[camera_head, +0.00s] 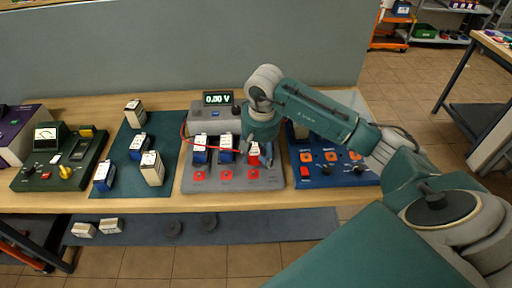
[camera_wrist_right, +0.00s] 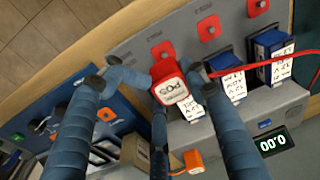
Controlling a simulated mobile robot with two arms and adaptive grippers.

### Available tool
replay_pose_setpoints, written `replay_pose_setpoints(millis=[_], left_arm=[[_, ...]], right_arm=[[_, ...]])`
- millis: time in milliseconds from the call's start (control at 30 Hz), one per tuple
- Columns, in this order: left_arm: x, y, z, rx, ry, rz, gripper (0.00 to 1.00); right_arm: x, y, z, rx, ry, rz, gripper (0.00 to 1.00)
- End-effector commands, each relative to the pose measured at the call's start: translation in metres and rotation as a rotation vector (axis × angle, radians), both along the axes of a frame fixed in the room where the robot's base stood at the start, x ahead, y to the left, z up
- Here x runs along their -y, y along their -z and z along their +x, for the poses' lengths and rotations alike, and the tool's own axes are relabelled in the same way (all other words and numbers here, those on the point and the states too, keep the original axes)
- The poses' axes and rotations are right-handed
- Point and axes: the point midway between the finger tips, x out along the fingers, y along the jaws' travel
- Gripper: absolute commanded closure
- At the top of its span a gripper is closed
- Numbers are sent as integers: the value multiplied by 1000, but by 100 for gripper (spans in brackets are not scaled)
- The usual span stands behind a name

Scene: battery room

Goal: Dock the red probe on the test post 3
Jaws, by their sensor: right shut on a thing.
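The red probe (camera_wrist_right: 172,82), with a label reading POS, sits between the fingers of my right gripper (camera_wrist_right: 150,76). In the head view the red probe (camera_head: 254,160) is low over the right end of the grey tester (camera_head: 185,184). My right gripper (camera_head: 257,152) points down there, shut on the probe. A red patch (camera_wrist_right: 162,50) on the tester panel lies just beyond the probe. Whether the probe touches a post is hidden. A battery (camera_wrist_right: 191,108) stands partly hidden behind the probe. My left gripper is not in view.
The tester display (camera_head: 217,98) reads 0.00 V. A red cable (camera_wrist_right: 270,64) crosses over two other batteries (camera_head: 201,149) (camera_head: 226,148). A blue panel (camera_head: 325,176) with orange parts stands close at right. More batteries stand on a teal mat (camera_head: 117,178) at left.

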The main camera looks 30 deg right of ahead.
Motion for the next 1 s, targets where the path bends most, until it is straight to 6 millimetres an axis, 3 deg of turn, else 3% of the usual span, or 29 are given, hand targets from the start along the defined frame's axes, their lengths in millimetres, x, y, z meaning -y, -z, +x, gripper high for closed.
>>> replay_pose_setpoints(millis=[400, 700, 1000], left_arm=[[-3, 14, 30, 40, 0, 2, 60], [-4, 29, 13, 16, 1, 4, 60], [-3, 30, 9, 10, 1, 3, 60]], right_arm=[[0, 29, 0, 0, 2, 0, 92], [0, 56, 0, 1, 1, 0, 92], [0, 58, 0, 1, 1, 0, 92]])
